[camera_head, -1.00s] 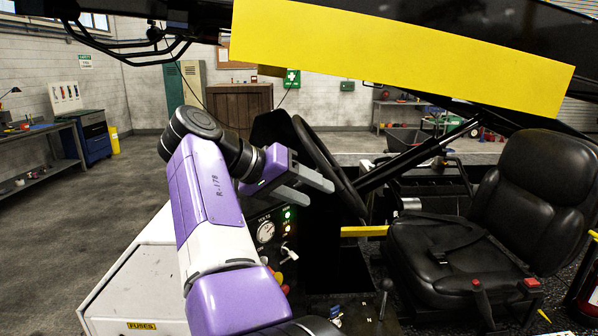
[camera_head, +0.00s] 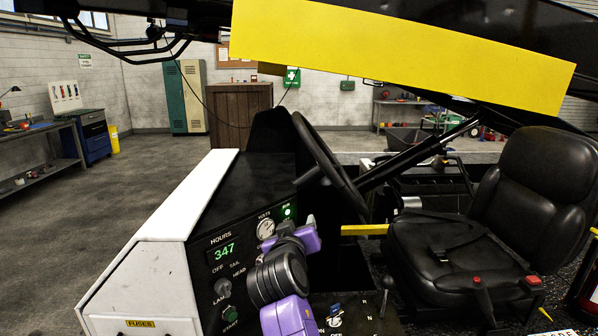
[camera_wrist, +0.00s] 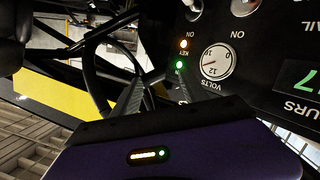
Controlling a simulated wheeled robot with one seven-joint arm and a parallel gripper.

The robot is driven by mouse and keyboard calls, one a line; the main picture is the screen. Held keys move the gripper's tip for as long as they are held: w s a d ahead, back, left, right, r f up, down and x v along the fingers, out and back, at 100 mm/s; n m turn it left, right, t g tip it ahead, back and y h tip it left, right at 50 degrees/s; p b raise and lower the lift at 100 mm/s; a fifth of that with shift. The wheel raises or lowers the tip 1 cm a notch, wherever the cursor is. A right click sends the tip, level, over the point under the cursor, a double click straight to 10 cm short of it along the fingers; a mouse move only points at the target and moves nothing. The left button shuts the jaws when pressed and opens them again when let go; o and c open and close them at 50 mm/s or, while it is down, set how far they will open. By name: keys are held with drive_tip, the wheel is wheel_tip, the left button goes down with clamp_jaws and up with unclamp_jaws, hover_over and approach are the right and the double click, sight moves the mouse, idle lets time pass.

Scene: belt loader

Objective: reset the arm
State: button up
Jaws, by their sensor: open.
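My purple and grey gripper (camera_head: 309,222) is low in front of the dashboard panel, just right of the volts gauge (camera_head: 266,229), in the head view. Its fingers point away from the head camera and are partly hidden. In the wrist view, the two grey fingers of my gripper (camera_wrist: 152,92) stand apart with nothing seen between them. The panel shows upside down there, with the volts gauge (camera_wrist: 216,62) and a lit green lamp (camera_wrist: 179,65) close by. I cannot tell whether a finger touches the panel.
The steering wheel (camera_head: 329,160) stands just beyond my gripper. A black seat (camera_head: 440,255) is on the right. The white cowl (camera_head: 185,205) is on the left. A yellow-sided boom (camera_head: 400,52) crosses overhead. Open floor (camera_head: 90,215) lies at left.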

drive_tip(key=s+d+f+n+t+y+b, duration=0.15)
drive_tip(key=s+d+f, duration=0.25)
drive_tip(key=s+f, duration=0.5)
drive_tip(key=s+d+f+n+t+y, duration=0.1)
drive_tip(key=s+d+f+y, duration=0.35)
drive_tip(key=s, duration=0.75)
drive_tip(key=s+d+f+m+g+h, duration=0.1)
drive_tip(key=s+d, duration=0.3)
drive_tip(key=s, duration=0.9)
drive_tip(key=s+d+f+m+g+h+b, duration=0.1)
drive_tip(key=s+d, duration=0.3)
drive_tip(key=s, duration=1)
drive_tip(key=s+d+f+m+g+h+b, duration=0.1)
drive_tip(key=s+d+f+m+h, duration=0.1)
drive_tip(key=s, duration=1.1)
drive_tip(key=shift+s+d+f+m, duration=0.3)
drive_tip(key=shift+d+f+m, duration=0.35)
drive_tip(key=shift+d+m, duration=0.25)
